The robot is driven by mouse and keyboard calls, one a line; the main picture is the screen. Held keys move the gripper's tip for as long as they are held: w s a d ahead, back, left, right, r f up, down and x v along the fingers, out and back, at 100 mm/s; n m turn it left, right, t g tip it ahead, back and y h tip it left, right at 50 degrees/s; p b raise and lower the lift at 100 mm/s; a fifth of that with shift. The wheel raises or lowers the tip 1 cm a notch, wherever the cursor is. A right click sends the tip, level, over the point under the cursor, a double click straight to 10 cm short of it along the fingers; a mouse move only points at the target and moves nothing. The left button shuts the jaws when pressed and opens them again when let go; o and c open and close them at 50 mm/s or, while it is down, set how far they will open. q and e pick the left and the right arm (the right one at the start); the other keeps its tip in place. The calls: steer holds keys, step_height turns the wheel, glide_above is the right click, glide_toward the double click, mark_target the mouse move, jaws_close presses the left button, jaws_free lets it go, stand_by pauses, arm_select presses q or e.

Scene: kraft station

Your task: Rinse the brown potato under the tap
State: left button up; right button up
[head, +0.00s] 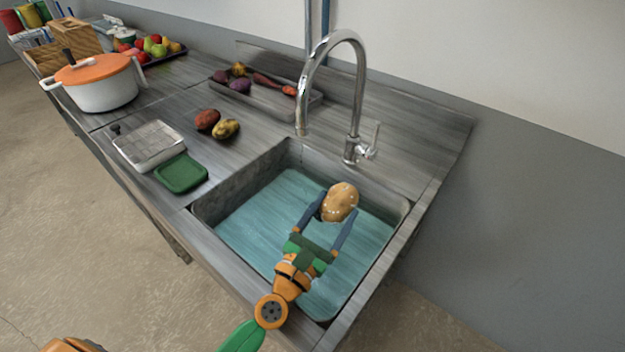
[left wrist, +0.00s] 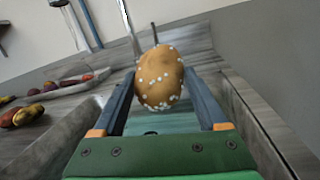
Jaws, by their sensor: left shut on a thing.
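The brown potato (head: 340,202) is held over the sink basin, with pale white spots on its skin. It also shows in the left wrist view (left wrist: 160,78), between the two fingers. My left gripper (head: 335,216) is shut on the potato, one finger on each side. The tap (head: 352,85) is a tall chrome arch behind the sink, with its spout end behind and left of the potato in the head view. The sink (head: 240,232) has a bluish bottom, which looks like water. I cannot tell whether water runs from the spout. My right gripper is not in view.
Left of the sink, a reddish potato (head: 207,119) and a yellowish one (head: 226,129) lie on the counter. A vegetable tray (head: 315,104) stands behind; an orange-lidded pot (head: 100,85) stands farther left.

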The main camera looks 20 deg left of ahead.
arm_select(q)
steer(key=shift+s+d+r+p, duration=0.1)
steer(key=shift+d+r+p, duration=0.1)
steer(key=shift+r+p, duration=0.15)
steer(key=s+d+r+p, duration=0.1)
steer(key=d, duration=0.1)
steer(key=s+d+r+p, duration=0.1)
steer(key=d+r+p, duration=0.1)
steer(key=shift+s+r, duration=0.15)
steer(key=shift+r, duration=0.05)
